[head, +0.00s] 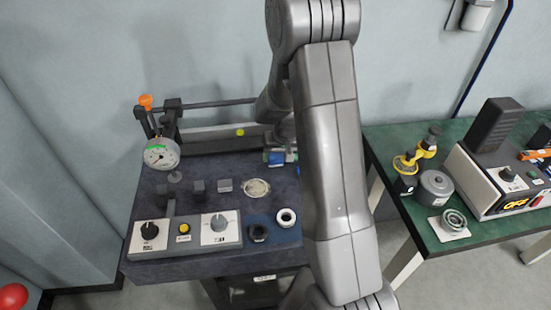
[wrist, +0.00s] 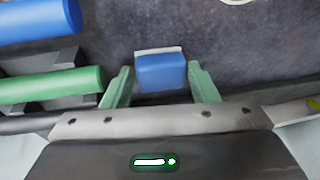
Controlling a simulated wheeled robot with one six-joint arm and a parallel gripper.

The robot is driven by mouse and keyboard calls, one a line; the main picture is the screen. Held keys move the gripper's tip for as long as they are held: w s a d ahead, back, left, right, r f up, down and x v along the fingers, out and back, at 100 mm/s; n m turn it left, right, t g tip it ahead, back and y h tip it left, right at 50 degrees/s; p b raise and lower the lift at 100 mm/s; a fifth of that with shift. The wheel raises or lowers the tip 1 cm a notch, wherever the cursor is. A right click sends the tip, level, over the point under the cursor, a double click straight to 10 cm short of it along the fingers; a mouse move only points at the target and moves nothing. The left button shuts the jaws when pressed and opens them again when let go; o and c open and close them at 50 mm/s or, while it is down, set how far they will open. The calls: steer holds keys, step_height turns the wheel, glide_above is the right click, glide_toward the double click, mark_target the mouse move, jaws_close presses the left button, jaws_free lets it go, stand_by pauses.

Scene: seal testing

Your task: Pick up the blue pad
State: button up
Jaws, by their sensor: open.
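The blue pad (wrist: 161,72) is a small block with a pale edge along its far side. In the wrist view it lies between the two green fingers of my gripper (wrist: 160,80), which is open. A narrow gap seems to show on each side of the pad; contact cannot be told. In the head view the pad (head: 275,158) is a small blue patch at the back of the dark bench, beside my arm. My gripper is small there and partly hidden by my arm.
A blue cylinder (wrist: 38,20) and a green cylinder (wrist: 52,85) lie close to the left finger. The dark bench (head: 205,262) also bears a dial gauge (head: 161,154), a control panel (head: 184,236) and rings. A green table (head: 404,137) with equipment stands right.

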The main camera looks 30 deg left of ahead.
mark_target(277, 157)
steer(key=c, duration=0.6)
steer(key=shift+c, duration=0.3)
steer(key=shift+r, duration=0.2)
steer(key=shift+c, duration=0.8)
step_height(277, 157, up, 10)
steer(key=b, duration=0.1)
steer(key=shift+f, duration=0.2)
